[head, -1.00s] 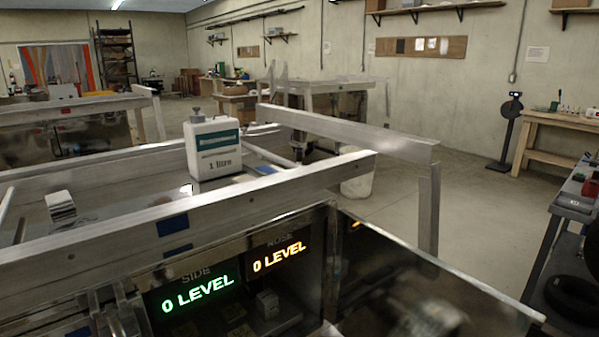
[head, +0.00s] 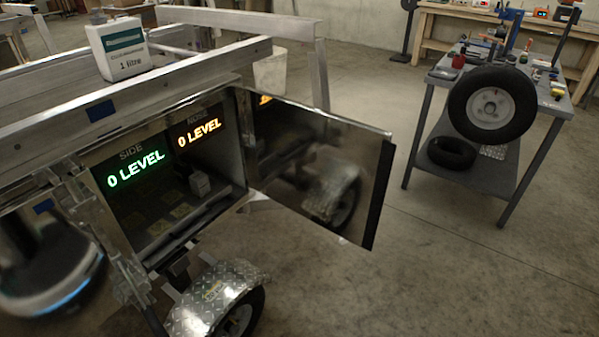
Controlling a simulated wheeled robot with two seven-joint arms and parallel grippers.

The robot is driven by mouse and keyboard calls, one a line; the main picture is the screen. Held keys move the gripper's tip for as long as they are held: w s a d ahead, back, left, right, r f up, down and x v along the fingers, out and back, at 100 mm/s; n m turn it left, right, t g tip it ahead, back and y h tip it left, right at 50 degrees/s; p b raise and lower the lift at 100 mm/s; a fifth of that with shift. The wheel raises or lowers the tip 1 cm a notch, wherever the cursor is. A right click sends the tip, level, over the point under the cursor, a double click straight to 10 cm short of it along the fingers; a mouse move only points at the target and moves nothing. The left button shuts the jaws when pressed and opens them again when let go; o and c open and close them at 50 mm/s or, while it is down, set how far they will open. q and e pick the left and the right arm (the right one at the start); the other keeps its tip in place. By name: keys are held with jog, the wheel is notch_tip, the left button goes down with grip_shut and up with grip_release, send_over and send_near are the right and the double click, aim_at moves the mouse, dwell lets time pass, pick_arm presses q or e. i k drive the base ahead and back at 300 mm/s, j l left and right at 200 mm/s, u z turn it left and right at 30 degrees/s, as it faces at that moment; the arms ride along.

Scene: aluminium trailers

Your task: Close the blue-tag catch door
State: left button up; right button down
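A blue tag (head: 100,111) is fixed on the aluminium rail above an open compartment (head: 215,205) in the trailer's side. The compartment's door (head: 325,170) is a polished metal panel. It stands wide open, swung out to the right from the right edge of the opening, and mirrors a wheel and fender. Inside the compartment, a green readout (head: 135,170) says SIDE 0 LEVEL and an orange one (head: 199,132) says NOSE 0 LEVEL. Latch-like metal parts (head: 75,190) show at the opening's left edge. Neither gripper is in view.
A diamond-plate fender (head: 215,297) and wheel stick out below the compartment. A white 1 litre container (head: 120,48) stands on the trailer. A grey workbench (head: 440,75) with tyres and tools stands at the right. The floor (head: 400,290) between door and bench is clear.

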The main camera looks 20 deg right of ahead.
aim_at(332, 170)
jog(key=l+u, duration=0.1)
jog(key=u, duration=0.3)
jog(key=i+l+u, duration=0.1)
jog(key=u, duration=0.3)
jog(key=l+u, duration=0.1)
jog(key=u, duration=0.3)
jog(key=l+u, duration=0.15)
jog(key=u, duration=0.3)
jog(key=k+l, duration=0.1)
jog(key=l, duration=0.6)
jog(key=k+l, duration=0.1)
jog(key=l, duration=0.55)
jog(key=k+l, duration=0.1)
jog(key=l, duration=0.6)
jog(key=k+l, duration=0.1)
jog(key=l, duration=0.6)
jog(key=k+l, duration=0.1)
jog(key=l, duration=0.6)
jog(key=k+l, duration=0.1)
jog(key=l, duration=0.55)
